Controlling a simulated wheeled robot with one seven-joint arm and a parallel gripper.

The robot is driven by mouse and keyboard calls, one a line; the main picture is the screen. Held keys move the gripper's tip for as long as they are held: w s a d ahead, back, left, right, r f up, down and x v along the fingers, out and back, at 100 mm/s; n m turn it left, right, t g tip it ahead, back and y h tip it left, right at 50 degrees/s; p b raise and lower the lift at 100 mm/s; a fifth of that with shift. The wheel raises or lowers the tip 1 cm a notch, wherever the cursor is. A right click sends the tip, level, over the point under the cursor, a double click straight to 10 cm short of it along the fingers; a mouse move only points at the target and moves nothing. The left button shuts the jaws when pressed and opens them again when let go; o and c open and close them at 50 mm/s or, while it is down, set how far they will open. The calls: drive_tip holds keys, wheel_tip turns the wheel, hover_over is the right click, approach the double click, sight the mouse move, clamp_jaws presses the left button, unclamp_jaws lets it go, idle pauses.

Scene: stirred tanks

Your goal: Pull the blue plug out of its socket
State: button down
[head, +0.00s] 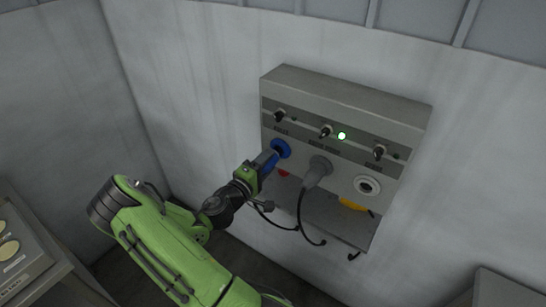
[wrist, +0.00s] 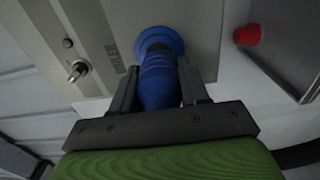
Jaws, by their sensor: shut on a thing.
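The blue plug (wrist: 160,80) stands between the two fingers of my gripper (wrist: 160,88) in the wrist view, and the fingers are shut on its body. The plug's far end meets the blue socket (wrist: 158,40) on the panel face, with no clear gap showing between them. In the head view my gripper (head: 262,168) is at the panel's left side, and the blue socket (head: 281,149) shows just beyond it. My gripper hides part of the plug there.
The grey wall panel (head: 345,105) has several black switches and a lit green lamp (head: 341,136). A grey plug (head: 317,172) with a black cable sits right of the blue one. A white-ringed socket (head: 368,185) is farther right. A red part (wrist: 247,35) is close by.

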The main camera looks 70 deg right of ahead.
drive_tip(key=shift+w+a+b, duration=0.15)
drive_tip(key=shift+a+b, duration=0.05)
drive_tip(key=shift+a, duration=0.55)
drive_tip(key=shift+w+a+b, duration=0.1)
drive_tip(key=shift+a+b, duration=0.1)
drive_tip(key=shift+a, duration=0.55)
